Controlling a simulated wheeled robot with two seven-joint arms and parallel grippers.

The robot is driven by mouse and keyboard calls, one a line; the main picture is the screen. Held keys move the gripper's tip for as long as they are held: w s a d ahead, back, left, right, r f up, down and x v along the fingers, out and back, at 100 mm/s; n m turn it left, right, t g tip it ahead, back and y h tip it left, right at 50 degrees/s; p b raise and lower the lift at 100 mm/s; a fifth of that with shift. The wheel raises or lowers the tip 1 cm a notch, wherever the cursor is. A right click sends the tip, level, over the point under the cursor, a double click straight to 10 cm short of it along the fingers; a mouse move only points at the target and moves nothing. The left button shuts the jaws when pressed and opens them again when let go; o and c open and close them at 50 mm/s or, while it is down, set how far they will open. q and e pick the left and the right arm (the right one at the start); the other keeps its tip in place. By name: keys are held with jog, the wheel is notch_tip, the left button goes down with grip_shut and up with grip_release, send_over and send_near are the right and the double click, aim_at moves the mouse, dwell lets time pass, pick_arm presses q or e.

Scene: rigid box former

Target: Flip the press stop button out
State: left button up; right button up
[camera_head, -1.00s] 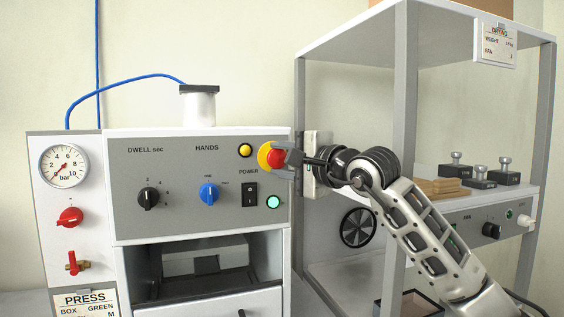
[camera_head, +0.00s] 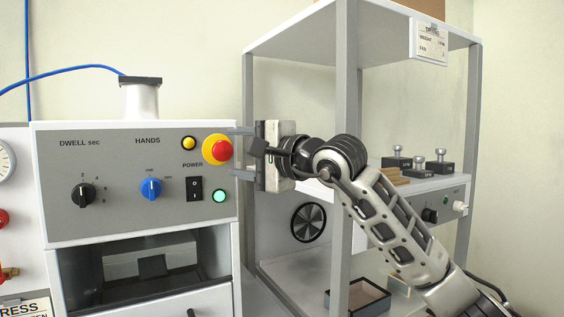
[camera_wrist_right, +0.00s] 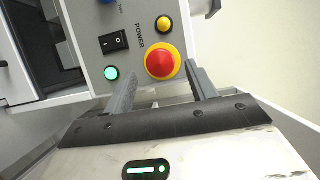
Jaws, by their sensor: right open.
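The red stop button (camera_head: 221,150) sits on a yellow collar at the upper right of the grey press panel (camera_head: 120,212). It also shows in the right wrist view (camera_wrist_right: 160,60), above the space between the fingers. My right gripper (camera_head: 240,153) is open, with its fingers one above the other just right of the button in the head view. In the right wrist view the two fingers (camera_wrist_right: 162,92) are spread and empty, apart from the button. I cannot tell whether the button is pressed in or out. My left gripper is not in view.
Beside the button are a small yellow button (camera_head: 188,143), a black power switch (camera_head: 194,188) and a lit green lamp (camera_head: 219,195). A grey-framed shelf rack (camera_head: 348,90) stands to the right, behind my right arm. An open tray (camera_head: 368,303) is at its bottom.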

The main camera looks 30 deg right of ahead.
pick_arm(q)
jog(key=b, duration=0.1)
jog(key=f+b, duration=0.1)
jog(key=b, duration=0.1)
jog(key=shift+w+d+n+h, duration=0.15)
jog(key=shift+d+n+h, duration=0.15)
pick_arm(e)
jog(key=v, duration=1.2)
jog(key=shift+s, duration=0.35)
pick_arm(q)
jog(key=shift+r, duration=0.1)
pick_arm(e)
jog(key=shift+d, duration=0.15)
